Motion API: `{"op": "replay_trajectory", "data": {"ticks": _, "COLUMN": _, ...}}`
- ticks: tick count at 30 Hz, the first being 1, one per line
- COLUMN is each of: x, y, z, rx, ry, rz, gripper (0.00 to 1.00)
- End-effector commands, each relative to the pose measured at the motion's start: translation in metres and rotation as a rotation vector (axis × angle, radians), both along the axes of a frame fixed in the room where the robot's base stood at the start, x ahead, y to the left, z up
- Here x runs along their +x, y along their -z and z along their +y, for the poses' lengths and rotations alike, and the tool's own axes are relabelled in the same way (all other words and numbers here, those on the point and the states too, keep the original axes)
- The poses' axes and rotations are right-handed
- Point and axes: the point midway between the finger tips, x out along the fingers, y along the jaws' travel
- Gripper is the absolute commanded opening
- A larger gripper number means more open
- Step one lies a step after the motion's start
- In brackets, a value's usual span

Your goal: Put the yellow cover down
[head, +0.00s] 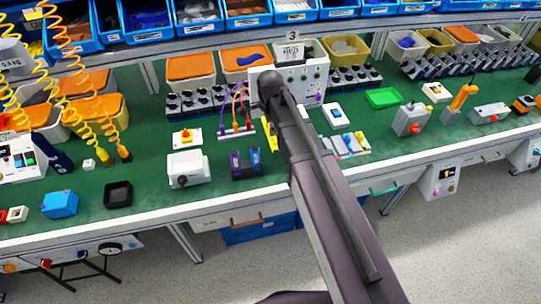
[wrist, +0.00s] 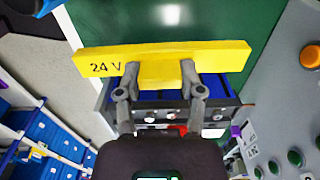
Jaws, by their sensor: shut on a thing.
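The yellow cover (wrist: 215,57) is a flat bar marked "24 V" with a narrower middle part. It lies across the front of my gripper (wrist: 159,75) in the wrist view, and the two fingers are shut on its middle part. Green bench surface shows beyond it. In the head view only a yellow sliver (head: 269,129) shows beside my arm, which hides the rest and the fingers. I cannot tell how high the cover is above the green bench (head: 140,167).
A grey panel (head: 312,74) with knobs and plugged leads stands behind my arm. Bare green bench shows at left.

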Motion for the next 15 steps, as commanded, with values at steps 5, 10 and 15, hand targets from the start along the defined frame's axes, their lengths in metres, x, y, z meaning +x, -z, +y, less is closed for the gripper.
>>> {"op": "replay_trajectory", "data": {"ticks": 5, "x": 0.0, "y": -0.001, "z": 0.0, "rx": 0.0, "ry": 0.0, "rz": 0.0, "gripper": 0.14}}
{"op": "replay_trajectory", "data": {"ticks": 10, "x": 0.0, "y": 0.001, "z": -0.001, "rx": 0.0, "ry": 0.001, "rz": 0.0, "gripper": 0.14}}
{"op": "replay_trajectory", "data": {"ticks": 15, "x": 0.0, "y": 0.011, "z": -0.001, "rx": 0.0, "ry": 0.001, "rz": 0.0, "gripper": 0.14}}
